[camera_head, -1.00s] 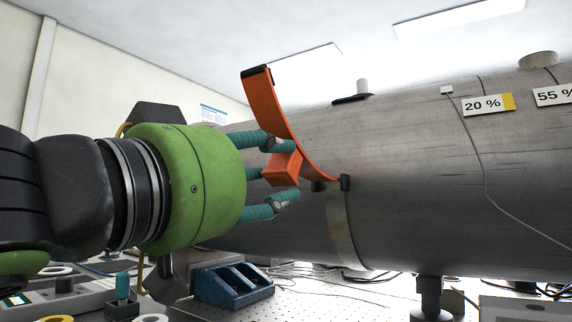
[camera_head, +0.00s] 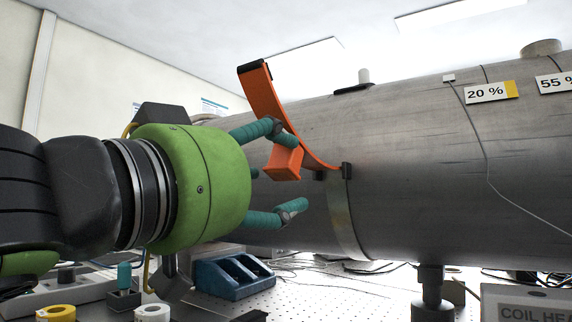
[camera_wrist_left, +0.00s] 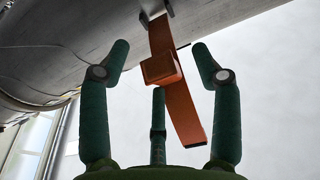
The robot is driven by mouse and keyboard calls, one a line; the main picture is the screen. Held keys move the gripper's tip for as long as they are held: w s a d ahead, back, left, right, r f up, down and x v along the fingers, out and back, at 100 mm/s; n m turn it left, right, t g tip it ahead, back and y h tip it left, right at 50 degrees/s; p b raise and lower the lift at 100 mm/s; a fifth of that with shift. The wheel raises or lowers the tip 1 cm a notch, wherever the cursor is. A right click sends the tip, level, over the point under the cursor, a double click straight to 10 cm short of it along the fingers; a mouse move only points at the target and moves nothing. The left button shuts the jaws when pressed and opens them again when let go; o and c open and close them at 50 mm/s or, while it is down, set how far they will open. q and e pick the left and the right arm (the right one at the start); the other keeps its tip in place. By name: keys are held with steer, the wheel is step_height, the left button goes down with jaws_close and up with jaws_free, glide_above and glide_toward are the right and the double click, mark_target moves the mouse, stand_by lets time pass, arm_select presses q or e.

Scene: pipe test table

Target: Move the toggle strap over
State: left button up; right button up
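The orange toggle strap (camera_head: 262,95) is a curved band with a black tip, hinged at black brackets on the side of the grey pipe (camera_head: 410,150). It stands tilted out from the pipe, free end up. An orange block-shaped grip (camera_head: 284,165) sticks out of its face. My left gripper (camera_head: 292,172), green with teal fingers, is open around the grip, with fingers above and below it. In the left wrist view the strap (camera_wrist_left: 183,108) and its grip (camera_wrist_left: 160,68) lie between the spread fingers, with gaps on both sides. My right gripper is not in view.
A metal band (camera_head: 342,220) circles the pipe below the hinge. Labels such as a "20 %" plate (camera_head: 490,92) and a thin wire are on the pipe. Below, a blue holder (camera_head: 235,278), tape rolls and cables lie on the perforated bench (camera_head: 300,300).

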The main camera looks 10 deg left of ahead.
arm_select(q)
steer(key=shift+w+d+f, duration=0.4)
steer(key=shift+w, duration=0.1)
steer(key=shift+a, duration=0.1)
steer(key=shift+s+a, duration=0.1)
steer(key=shift+s, duration=0.2)
steer(key=v, duration=1.1)
steer(key=shift+s, duration=0.4)
steer(key=shift+r, duration=0.15)
